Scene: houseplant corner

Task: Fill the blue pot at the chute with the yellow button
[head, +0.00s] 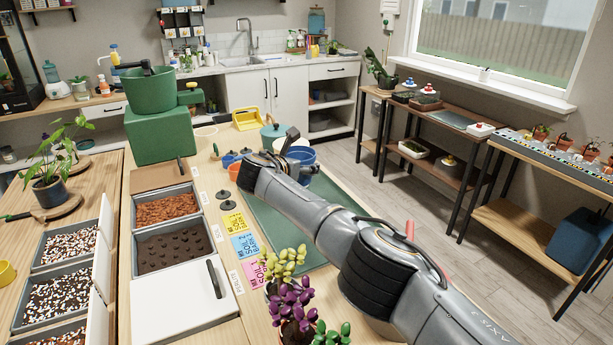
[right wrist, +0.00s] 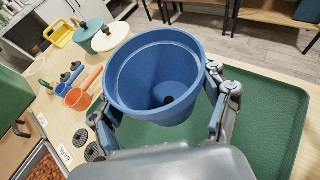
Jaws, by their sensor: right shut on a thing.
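The blue pot (right wrist: 125,75) is in my right gripper (right wrist: 172,108), with one finger on each side of it in the right wrist view. It is empty inside, with a dark hole in its bottom. In the head view the blue pot (head: 304,156) is partly hidden behind my right gripper (head: 283,150), above the green mat (head: 262,217). My left gripper is not in view.
Soil bins (head: 165,207) and a green bucket (head: 150,92) on a green block stand left of the mat. Yellow, blue and pink soil cards (head: 244,246) and succulents (head: 290,300) are nearer. An orange scoop (right wrist: 78,98) lies beside the pot.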

